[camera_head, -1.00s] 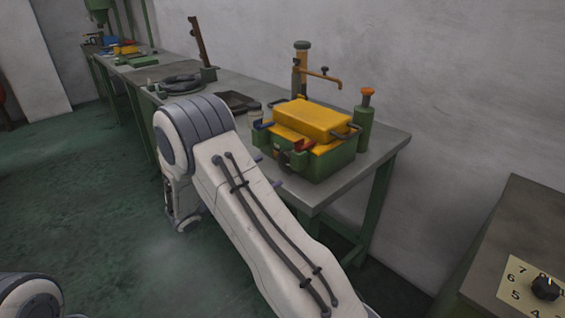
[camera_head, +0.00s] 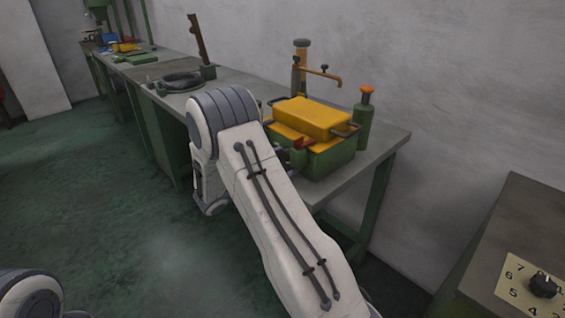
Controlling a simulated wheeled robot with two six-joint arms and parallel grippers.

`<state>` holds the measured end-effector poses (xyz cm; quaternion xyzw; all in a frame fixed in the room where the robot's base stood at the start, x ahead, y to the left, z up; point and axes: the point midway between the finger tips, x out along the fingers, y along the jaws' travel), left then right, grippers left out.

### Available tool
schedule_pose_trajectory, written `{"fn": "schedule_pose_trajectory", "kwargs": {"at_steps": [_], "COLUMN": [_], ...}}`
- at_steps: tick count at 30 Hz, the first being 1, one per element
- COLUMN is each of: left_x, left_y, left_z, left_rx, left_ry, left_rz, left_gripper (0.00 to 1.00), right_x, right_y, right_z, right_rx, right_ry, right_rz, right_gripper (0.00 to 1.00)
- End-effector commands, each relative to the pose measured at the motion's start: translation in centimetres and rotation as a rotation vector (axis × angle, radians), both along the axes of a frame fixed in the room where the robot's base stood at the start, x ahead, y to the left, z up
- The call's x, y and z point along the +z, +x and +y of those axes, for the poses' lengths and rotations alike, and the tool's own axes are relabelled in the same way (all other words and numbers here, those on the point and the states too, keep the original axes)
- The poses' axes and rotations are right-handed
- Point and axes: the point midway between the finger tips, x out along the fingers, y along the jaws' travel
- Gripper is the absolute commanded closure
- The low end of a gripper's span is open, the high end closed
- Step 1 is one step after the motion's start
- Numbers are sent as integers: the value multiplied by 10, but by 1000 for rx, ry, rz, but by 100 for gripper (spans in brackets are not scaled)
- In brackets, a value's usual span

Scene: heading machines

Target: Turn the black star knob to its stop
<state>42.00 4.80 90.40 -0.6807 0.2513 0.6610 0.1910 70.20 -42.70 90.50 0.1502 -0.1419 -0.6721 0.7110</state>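A black knob (camera_head: 543,285) stands on a cream plate (camera_head: 521,287) with numbers around it, at the lower right. I cannot tell whether it is star-shaped. On the bench, a green box with a yellow top (camera_head: 316,119) has a small dark part on its front, partly hidden by my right arm; I cannot make out a star knob there. My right arm rises from the bottom and bends in front of the bench, left of the box. Its fingertips cannot be made out behind the arm. Only a rounded piece of my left arm shows at the lower left; its gripper is out of view.
The grey bench (camera_head: 360,165) runs along the wall. A green bottle with an orange cap (camera_head: 365,118) and a brass pipe (camera_head: 320,76) stand by the box. A black ring (camera_head: 181,82) lies farther back. Green floor (camera_head: 110,200) is open on the left.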

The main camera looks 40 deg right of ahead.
Motion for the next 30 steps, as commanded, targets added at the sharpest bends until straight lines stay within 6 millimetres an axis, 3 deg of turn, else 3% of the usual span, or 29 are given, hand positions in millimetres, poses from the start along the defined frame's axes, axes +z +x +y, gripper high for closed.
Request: {"fn": "schedule_pose_trajectory", "kwargs": {"at_steps": [8, 14, 30], "left_x": [-8, -25, -101], "left_y": [0, 0, 0], "left_z": [0, 0, 0], "left_rx": [0, 0, 0], "left_ry": [0, 0, 0], "left_rz": [0, 0, 0], "left_gripper": [55, 55, 55], "right_x": [-2, -4, -8], "right_y": [0, -1, -2], "right_z": [0, 1, 1], "right_rx": [-1, -1, -1], "right_ry": [4, 12, 50], "right_rz": [-45, -159, -634], "right_gripper": [67, 67, 67]}}
